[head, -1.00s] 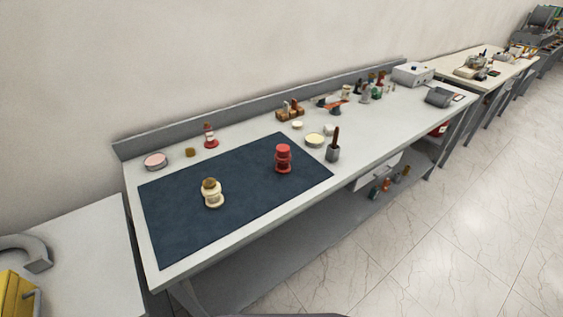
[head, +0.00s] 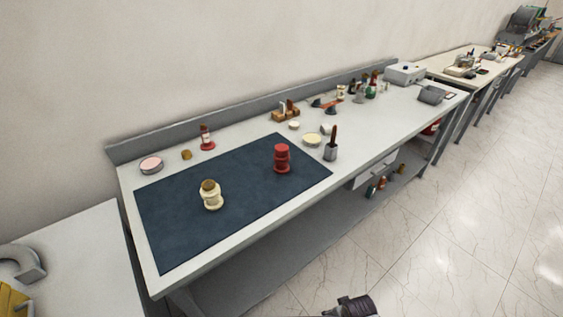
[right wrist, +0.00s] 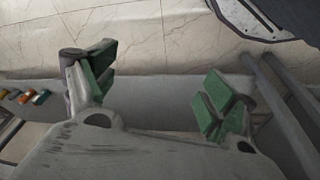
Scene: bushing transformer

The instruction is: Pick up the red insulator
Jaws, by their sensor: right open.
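The red insulator (head: 282,158) stands upright on the dark blue mat (head: 185,225), right of its middle. A cream insulator (head: 211,195) with a brown top stands upright on the same mat to the left. Part of my right arm (head: 352,306) shows at the bottom edge of the head view, over the floor and well away from the red insulator. In the right wrist view my right gripper (right wrist: 157,95) is open, with green pads spread apart and nothing between them. My left gripper is not in view.
The mat lies on a long grey workbench (head: 153,277). A red-and-white bottle (head: 207,139), a pink dish (head: 151,165), a pale yellow dish (head: 312,139) and a grey cup with a brush (head: 331,150) stand around the mat. A shelf is below. Open floor lies in front.

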